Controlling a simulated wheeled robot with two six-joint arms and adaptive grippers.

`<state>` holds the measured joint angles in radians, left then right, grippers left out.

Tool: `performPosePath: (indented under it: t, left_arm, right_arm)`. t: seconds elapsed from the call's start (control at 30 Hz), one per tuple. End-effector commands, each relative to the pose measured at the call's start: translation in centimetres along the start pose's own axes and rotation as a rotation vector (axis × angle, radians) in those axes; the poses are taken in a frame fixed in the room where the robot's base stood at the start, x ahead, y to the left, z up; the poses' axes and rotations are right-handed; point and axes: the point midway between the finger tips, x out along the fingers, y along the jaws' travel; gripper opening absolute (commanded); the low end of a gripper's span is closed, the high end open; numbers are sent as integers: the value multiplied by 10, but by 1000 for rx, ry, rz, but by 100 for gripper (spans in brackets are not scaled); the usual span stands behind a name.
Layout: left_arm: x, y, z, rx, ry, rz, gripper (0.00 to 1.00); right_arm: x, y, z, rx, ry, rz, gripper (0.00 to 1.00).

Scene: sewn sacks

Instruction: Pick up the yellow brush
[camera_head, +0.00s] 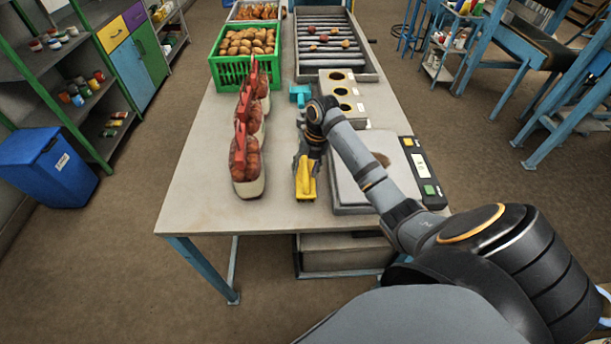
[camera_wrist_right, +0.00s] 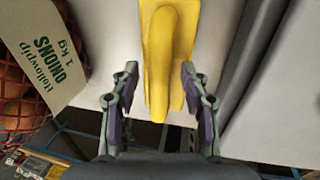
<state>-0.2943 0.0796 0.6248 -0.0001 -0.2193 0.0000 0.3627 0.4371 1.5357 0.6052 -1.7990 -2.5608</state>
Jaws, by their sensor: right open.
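The yellow brush (camera_head: 306,188) lies on the table (camera_head: 225,205) between the net sacks and the scale. In the right wrist view the yellow brush (camera_wrist_right: 168,50) runs up the middle of the picture, its near end between the fingers. My right gripper (camera_head: 307,172) is above the brush in the head view and hides part of it. In the right wrist view my right gripper (camera_wrist_right: 159,88) is open, with one finger on each side of the brush and visible gaps. My left gripper is not in view.
Red net sacks of onions (camera_head: 246,165) stand in a row left of the brush. A scale (camera_head: 350,205) with a dark display panel (camera_head: 420,170) is close on the right. A green crate (camera_head: 228,72) of potatoes and a roller tray (camera_head: 335,45) are farther back. The front left tabletop is clear.

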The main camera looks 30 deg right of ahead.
Motion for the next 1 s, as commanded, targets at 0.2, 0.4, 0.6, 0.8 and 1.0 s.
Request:
performPosePath:
  t: [0.2,0.4,0.6,0.8,1.0]
  left_arm:
    - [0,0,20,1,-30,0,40]
    - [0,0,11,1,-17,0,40]
    - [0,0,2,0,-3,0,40]
    - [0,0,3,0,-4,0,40]
    - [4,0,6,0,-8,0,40]
  right_arm:
    - [3,0,0,0,-2,0,46]
    - [3,0,0,0,-2,0,23]
    - [3,0,0,0,-2,0,0]
    - [3,0,0,0,-2,0,0]
    - [0,1,1,-1,-3,1,0]
